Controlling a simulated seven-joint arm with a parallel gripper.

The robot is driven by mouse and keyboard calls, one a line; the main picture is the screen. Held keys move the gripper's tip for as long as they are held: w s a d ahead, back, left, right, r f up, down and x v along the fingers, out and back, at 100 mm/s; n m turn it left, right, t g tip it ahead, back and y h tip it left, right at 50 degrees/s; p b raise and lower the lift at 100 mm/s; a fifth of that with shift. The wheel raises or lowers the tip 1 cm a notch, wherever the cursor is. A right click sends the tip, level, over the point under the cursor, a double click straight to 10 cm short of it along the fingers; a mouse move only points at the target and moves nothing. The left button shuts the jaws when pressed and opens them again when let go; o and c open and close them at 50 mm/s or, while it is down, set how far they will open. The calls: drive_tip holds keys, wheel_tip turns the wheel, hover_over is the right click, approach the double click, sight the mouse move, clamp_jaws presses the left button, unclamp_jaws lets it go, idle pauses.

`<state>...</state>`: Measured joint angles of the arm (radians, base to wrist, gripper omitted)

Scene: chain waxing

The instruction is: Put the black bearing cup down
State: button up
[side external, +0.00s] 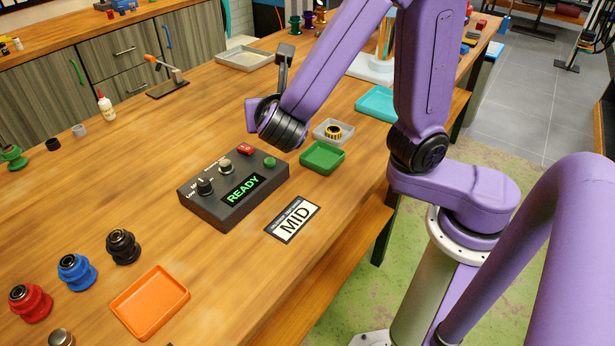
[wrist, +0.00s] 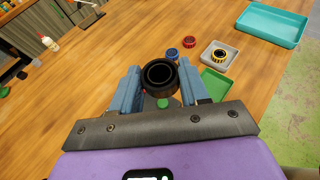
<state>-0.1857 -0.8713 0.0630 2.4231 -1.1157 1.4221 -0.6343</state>
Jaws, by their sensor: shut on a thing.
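The black bearing cup (wrist: 158,88) is held between the two blue-grey fingers of my gripper (wrist: 158,70) in the wrist view. Its round open end faces the camera. The fingers are shut on its sides. Wood table shows beyond it, but I cannot tell its exact height above the table. In the side view my arm reaches over the table behind the control box (side external: 233,190); my fingertips and the held cup are hidden there by my arm.
A red ring (wrist: 190,42) and a blue ring (wrist: 172,54) stand close beyond the cup. Nearby are a grey tray (side external: 320,138) with a yellow-black ring, a green tray (side external: 322,158) and a teal tray (side external: 377,104). Open table lies left of my arm.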

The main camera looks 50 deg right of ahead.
drive_tip(key=w+d+f+n+t+y, duration=0.3)
drive_tip(key=w+d+n+y, duration=0.2)
drive_tip(key=d, duration=0.4)
drive_tip(key=shift+w+d+f+n+y, duration=0.2)
drive_tip(key=shift+w+f+n+y, duration=0.1)
drive_tip(key=shift+w, duration=0.55)
drive_tip(key=shift+a, duration=0.1)
